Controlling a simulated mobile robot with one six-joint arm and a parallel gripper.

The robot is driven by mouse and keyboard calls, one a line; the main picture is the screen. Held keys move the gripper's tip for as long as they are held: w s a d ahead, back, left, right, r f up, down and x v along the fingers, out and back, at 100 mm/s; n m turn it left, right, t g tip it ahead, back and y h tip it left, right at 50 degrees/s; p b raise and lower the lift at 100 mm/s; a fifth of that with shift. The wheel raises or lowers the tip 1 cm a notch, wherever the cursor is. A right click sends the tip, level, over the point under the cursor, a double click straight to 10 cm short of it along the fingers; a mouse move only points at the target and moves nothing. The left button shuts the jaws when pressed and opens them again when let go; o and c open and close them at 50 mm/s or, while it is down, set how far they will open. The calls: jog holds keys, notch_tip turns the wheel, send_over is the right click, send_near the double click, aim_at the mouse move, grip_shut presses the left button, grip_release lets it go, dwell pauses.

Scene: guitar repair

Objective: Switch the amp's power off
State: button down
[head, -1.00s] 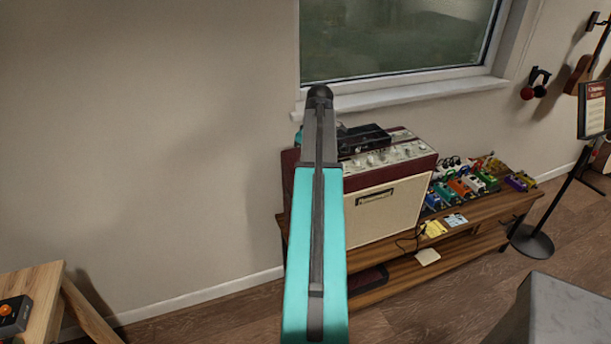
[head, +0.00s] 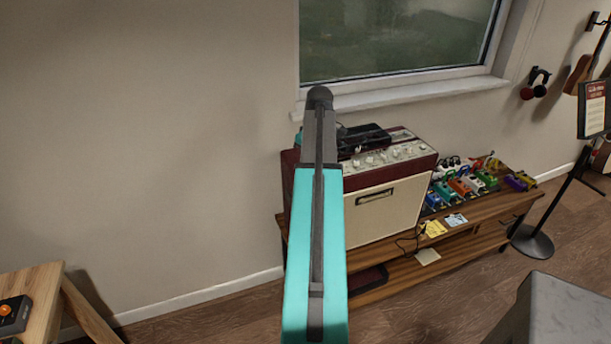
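The amp (head: 388,210) is a cream-fronted box with dark red sides. It stands on a wooden bench under the window. Its control panel (head: 400,151) faces up, with a row of pale knobs; the power switch is too small to make out. My teal and grey arm rises in front of the amp and hides its left part. My gripper does not show in the head view.
A black device (head: 363,138) lies on top of the amp. Several colourful pedals (head: 466,186) stand on the wooden bench (head: 482,218) to its right. A music stand (head: 532,240) is further right. A wooden table (head: 40,290) is at the lower left, and a grey block (head: 560,312) at the lower right.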

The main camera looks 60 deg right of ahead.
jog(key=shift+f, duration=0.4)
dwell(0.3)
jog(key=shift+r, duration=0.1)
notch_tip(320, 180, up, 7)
jog(key=p, duration=0.4)
dwell(0.8)
dwell(0.4)
